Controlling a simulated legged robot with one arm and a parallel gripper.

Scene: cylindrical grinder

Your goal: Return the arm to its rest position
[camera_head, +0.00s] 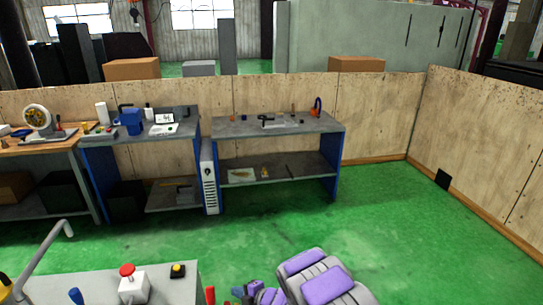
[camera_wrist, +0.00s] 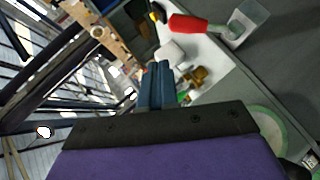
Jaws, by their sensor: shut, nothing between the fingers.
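My arm, with purple and grey covers, shows at the bottom centre of the head view, folded low near the front grey bench. My gripper (camera_wrist: 157,86) shows in the wrist view as two blue-grey fingers side by side, beyond a black bar and a purple cover. The fingers are together with nothing between them. A red-handled tool (camera_wrist: 190,26) lies on a grey surface beyond the fingers, apart from them. The purple cover hides the lower part of the wrist view.
A bent grey pipe (camera_head: 45,250) rises at left. Workbenches (camera_head: 275,128) line the wooden wall. Green floor (camera_head: 400,225) is clear at right.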

